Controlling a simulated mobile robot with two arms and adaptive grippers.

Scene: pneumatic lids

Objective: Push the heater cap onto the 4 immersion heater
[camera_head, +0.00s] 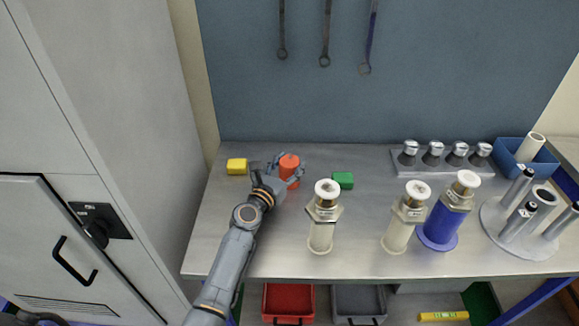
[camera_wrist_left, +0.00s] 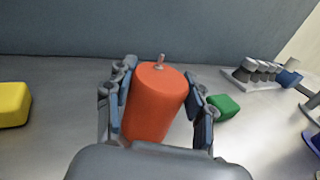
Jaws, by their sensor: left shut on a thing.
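My left gripper (camera_head: 286,173) is shut on an orange-red cylinder (camera_head: 289,166) near the back left of the bench. In the left wrist view the orange cylinder (camera_wrist_left: 155,103) is upright between the fingers, with a small metal stud on its top. I cannot tell if it is the heater cap, or if it touches the bench. Several upright fittings with white tops and brass hex collars stand to the right: one cream-bodied (camera_head: 321,235), another cream-bodied (camera_head: 397,236), and one blue-bodied (camera_head: 444,222). Their labels are too small to read. My right gripper is out of view.
A yellow block (camera_head: 237,166) and a green block (camera_head: 343,180) lie either side of the orange cylinder. A rack (camera_head: 437,171) of metal-topped parts, a blue bin (camera_head: 540,165) and a round grey stand (camera_head: 492,223) are at the right. The front left of the bench is mostly clear.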

